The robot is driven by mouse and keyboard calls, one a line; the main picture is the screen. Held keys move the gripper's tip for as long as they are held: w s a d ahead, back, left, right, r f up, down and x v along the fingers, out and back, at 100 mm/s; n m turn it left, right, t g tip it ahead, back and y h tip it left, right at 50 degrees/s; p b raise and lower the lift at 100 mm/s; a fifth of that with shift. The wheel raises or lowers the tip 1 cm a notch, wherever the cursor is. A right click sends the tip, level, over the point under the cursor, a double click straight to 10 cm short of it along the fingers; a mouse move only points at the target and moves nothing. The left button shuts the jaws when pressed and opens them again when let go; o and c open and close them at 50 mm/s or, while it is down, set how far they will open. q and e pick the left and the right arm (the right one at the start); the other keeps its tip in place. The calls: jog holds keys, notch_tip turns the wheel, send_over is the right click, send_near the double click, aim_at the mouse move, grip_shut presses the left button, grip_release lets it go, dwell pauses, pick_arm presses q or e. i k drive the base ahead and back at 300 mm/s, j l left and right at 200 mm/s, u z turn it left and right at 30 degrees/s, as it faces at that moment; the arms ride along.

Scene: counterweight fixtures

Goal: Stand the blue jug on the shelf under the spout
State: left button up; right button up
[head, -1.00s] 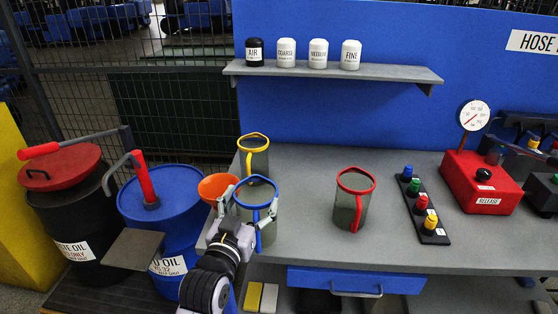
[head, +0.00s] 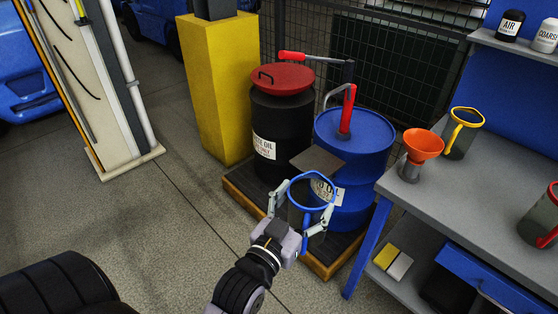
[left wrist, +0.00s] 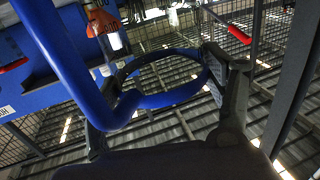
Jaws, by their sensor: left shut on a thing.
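The blue jug (head: 306,222) has a blue rim and handle. My left gripper (head: 300,212) is shut on it, with one finger on each side below the rim, off the bench in front of the drums. The left wrist view shows the jug's blue rim and handle (left wrist: 75,65) close up between the fingers. The shelf (head: 316,160) is a small grey plate at the front of the blue drum, behind the jug's rim in the picture. The spout (head: 332,95) is a bent grey pipe above the shelf. My right gripper is not in view.
The blue drum (head: 365,145) and black drum (head: 285,125) stand on a low pallet (head: 240,190). The bench (head: 445,190) at right holds an orange funnel (head: 423,145), a yellow-rimmed jug (head: 463,135) and a red-rimmed jug (head: 543,220).

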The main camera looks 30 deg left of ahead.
aim_at(320, 166)
jog(key=i+l+u, duration=0.55)
jog(key=l+u, duration=0.2)
jog(key=i+l, duration=0.15)
jog(key=l, duration=0.15)
